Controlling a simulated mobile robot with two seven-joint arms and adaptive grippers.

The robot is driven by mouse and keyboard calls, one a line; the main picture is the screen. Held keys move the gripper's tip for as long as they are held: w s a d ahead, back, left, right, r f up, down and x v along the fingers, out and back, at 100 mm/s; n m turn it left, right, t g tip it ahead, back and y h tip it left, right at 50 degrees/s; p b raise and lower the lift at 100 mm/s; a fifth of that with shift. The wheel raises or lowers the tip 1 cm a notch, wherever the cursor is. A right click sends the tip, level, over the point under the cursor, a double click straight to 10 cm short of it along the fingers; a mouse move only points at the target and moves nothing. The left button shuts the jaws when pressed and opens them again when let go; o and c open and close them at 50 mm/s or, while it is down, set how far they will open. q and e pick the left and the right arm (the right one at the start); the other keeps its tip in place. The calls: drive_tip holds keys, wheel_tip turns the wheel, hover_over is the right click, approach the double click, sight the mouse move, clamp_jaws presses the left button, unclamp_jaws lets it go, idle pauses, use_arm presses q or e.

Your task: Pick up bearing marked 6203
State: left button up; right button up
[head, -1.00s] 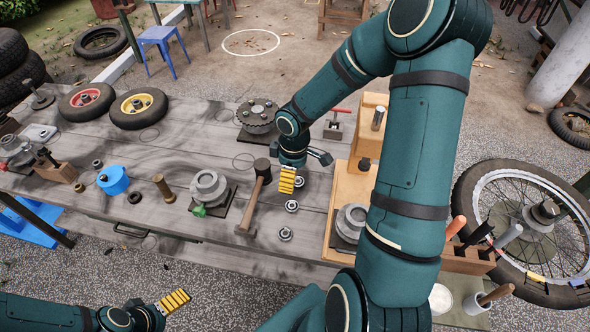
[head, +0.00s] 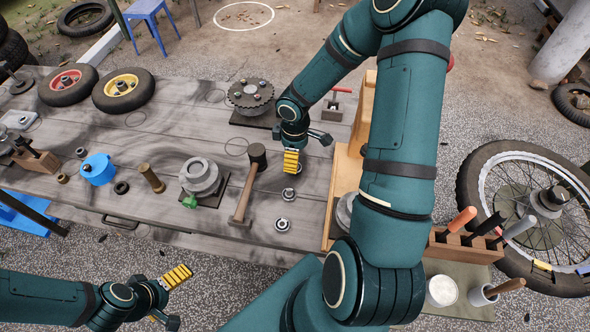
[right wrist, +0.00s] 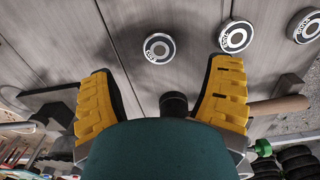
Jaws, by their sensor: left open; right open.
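Three small ring bearings lie flat in a row on the grey wooden table (head: 150,215). In the right wrist view they are a left bearing (right wrist: 159,48), a middle bearing (right wrist: 235,36) and a right bearing (right wrist: 304,25). Each has a dark centre with white markings too small to read surely, so I cannot tell which is 6203. In the head view, two show clearly, a nearer one (head: 282,225) and one behind it (head: 288,194). My right gripper (head: 291,161) is open and empty above the row's far end; its fingers (right wrist: 160,85) flank the left bearing's lower side. My left gripper (head: 174,296) is open and empty off the table's front edge.
A mallet (head: 243,200) lies left of the bearings, beside a grey pulley-like part (head: 200,174). A toothed disc (head: 250,94) stands behind. A wooden stand (head: 341,190) is close on the right. A blue pot (head: 97,169) and small wheels (head: 123,88) are farther left.

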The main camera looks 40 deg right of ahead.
wheel_tip(320, 180, down, 6)
drive_tip(key=shift+r+b, duration=0.1)
drive_tip(key=shift+b, duration=0.8)
drive_tip(key=c, duration=1.3)
